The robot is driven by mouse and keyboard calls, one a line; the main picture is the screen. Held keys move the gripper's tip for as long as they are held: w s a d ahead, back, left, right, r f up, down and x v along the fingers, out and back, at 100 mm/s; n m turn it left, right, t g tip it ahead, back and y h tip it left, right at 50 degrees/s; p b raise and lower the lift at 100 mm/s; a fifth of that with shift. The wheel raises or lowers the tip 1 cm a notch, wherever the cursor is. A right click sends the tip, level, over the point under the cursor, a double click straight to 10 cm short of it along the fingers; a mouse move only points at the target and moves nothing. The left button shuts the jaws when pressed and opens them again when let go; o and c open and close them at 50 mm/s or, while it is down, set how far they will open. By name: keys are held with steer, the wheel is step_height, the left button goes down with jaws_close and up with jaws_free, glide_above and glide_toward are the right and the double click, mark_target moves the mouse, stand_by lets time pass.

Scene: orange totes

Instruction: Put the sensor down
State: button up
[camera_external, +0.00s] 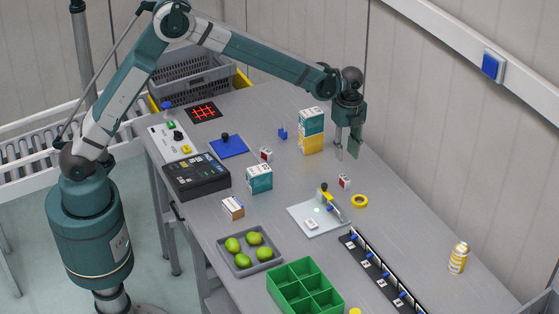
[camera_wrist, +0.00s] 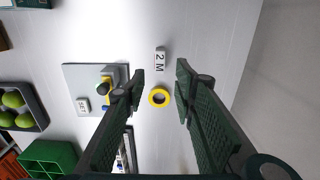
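My gripper (camera_external: 346,155) is at the end of my arm, above the far right part of the grey table. In the wrist view its two fingers (camera_wrist: 160,76) are spread apart with nothing held between them. No object is clearly recognisable as the sensor. A yellow ring (camera_external: 360,201) lies on the table and shows below the gap between the fingers in the wrist view (camera_wrist: 159,97). A light grey plate (camera_external: 304,222) carries a yellow-and-black device (camera_external: 327,196) and a small white block (camera_external: 311,223).
A black strip (camera_external: 383,272) with blue parts runs along the right side. A green divided tray (camera_external: 305,287), a grey tray (camera_external: 232,262) of limes and a yellow-white bottle (camera_external: 458,258) stand nearer. Teal-white boxes (camera_external: 259,179) and a dark console (camera_external: 196,176) occupy the middle.

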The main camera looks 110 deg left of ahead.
steer(key=shift+d+r, duration=0.1)
stand_by(0.4)
steer(key=s+d+r+n+t, duration=0.1)
steer(key=s+d+r, duration=0.3)
steer(key=d+r, duration=0.45)
steer(key=s+d+r+n+t+y, duration=0.15)
steer(key=s+d+r, duration=0.35)
steer(key=d, duration=0.6)
steer(key=s+d+r+n+t+h, duration=0.15)
steer(key=s+d+r, duration=0.25)
steer(key=d+r, duration=0.4)
steer(key=s+d+f+n+t, duration=0.1)
steer(key=s+d+n, duration=0.1)
steer(key=s+d, duration=0.8)
steer(key=s+d+f+n+t, duration=0.2)
steer(key=s+d+n, duration=0.1)
steer(key=s+d, duration=0.8)
steer(key=s, duration=0.5)
steer(key=shift+f, duration=0.3)
